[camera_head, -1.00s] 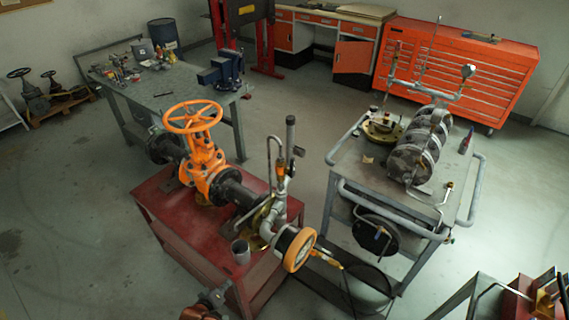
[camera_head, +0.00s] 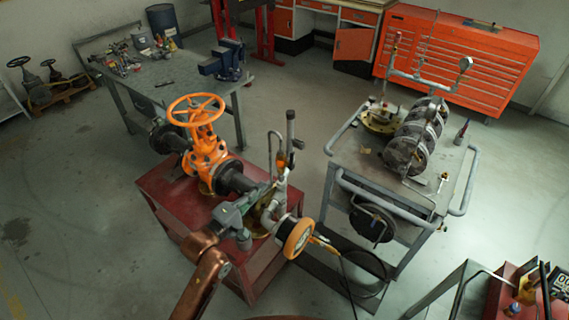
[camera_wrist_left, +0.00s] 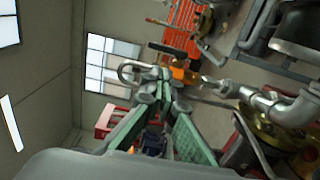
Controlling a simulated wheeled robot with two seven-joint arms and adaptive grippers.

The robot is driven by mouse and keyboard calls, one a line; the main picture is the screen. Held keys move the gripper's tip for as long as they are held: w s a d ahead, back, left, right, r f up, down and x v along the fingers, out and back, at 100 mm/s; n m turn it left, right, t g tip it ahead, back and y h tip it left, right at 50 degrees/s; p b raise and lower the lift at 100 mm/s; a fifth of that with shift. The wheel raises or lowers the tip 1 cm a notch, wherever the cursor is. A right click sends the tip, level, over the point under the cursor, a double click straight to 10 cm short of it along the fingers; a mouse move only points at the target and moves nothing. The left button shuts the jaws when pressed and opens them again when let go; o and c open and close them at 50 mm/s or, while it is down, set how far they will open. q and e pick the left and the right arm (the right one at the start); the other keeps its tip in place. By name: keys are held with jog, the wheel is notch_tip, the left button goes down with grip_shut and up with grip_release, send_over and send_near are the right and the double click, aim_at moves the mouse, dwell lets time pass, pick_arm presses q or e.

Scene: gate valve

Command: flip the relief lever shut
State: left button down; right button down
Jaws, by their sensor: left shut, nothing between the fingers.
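An upright lever with a dark grip (camera_head: 290,122) stands on the grey pipework beside the orange gate valve (camera_head: 205,150). I take it for the relief lever; its grip also shows as a dark bar in the left wrist view (camera_wrist_left: 172,50). An orange fitting (camera_head: 281,160) sits just below it. My left gripper (camera_head: 268,188) is shut and empty, low beside the pipework, below and left of the lever. In the left wrist view its green fingers (camera_wrist_left: 163,92) meet in front of the pipework; contact cannot be told. My right gripper is not in view.
The valve stands on a red bench (camera_head: 160,190). An orange-rimmed round gauge (camera_head: 298,238) faces outward at its front. A grey cart (camera_head: 440,185) with a flanged assembly stands to the right. A curved pipe (camera_head: 272,145) rises close left of the lever.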

aim_at(292, 161)
pick_arm(q)
jog(key=p+x, duration=0.1)
jog(key=x, duration=1.3)
jog(key=shift+a, duration=0.1)
